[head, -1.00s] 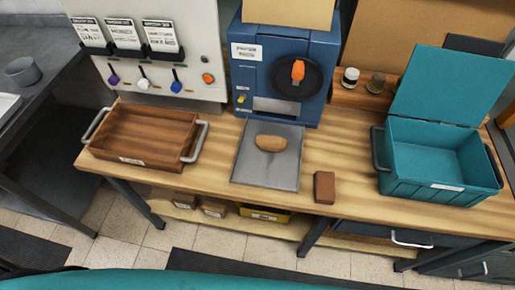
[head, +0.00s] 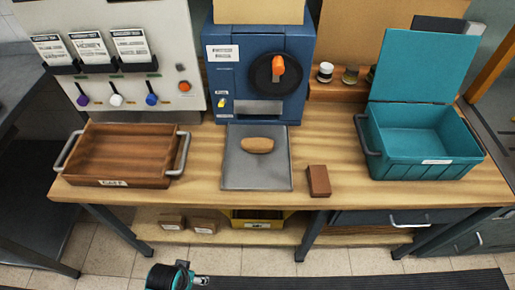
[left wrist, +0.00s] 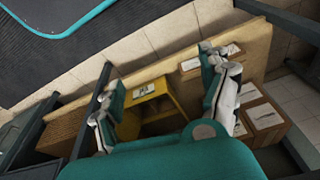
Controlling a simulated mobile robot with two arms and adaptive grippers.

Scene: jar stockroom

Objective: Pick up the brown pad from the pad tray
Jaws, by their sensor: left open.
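A tan-brown oval pad (head: 257,145) lies on a flat grey metal tray (head: 256,178) in the middle of the bench. A darker brown rectangular block (head: 318,181) lies on the wood just right of that tray. My left gripper (head: 200,281) shows only in part at the bottom edge of the head view, low in front of the bench and well apart from the pad. In the left wrist view my left gripper (left wrist: 157,78) is open, with nothing between its fingers; the pad is not seen there. My right gripper is not in view.
An empty wooden tray (head: 120,183) with metal handles stands at left, an open teal box (head: 425,172) at right. A blue machine (head: 228,75) with an orange knob stands behind the grey tray. A yellow bin (left wrist: 158,107) and cardboard boxes (left wrist: 262,114) sit on the lower shelf.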

